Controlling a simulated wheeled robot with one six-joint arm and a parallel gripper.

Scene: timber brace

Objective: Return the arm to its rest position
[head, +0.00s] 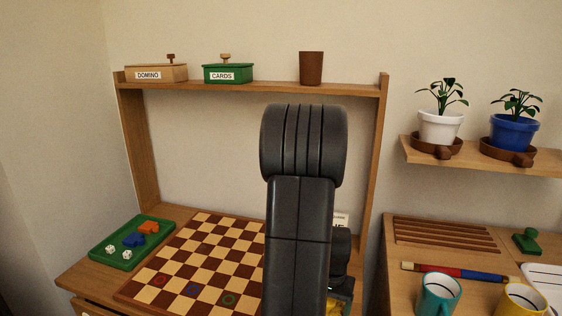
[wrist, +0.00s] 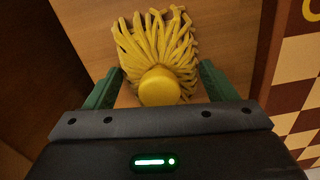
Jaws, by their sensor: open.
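My arm stands in the middle of the head view and covers part of the desk; my gripper's fingers are hidden there. In the wrist view my gripper (wrist: 158,92) is open, with a green finger on each side. A yellow stringy, mop-like thing with a round knob (wrist: 160,87) shows between and beyond the fingers, over a wooden surface. I cannot tell whether the fingers touch it.
A checkered board (head: 200,262) and a green tray (head: 130,243) with dice and pieces lie on the left desk. A shelf (head: 270,89) holds two boxes and a brown cup (head: 311,68). Mugs (head: 438,293) and potted plants (head: 440,125) are at right.

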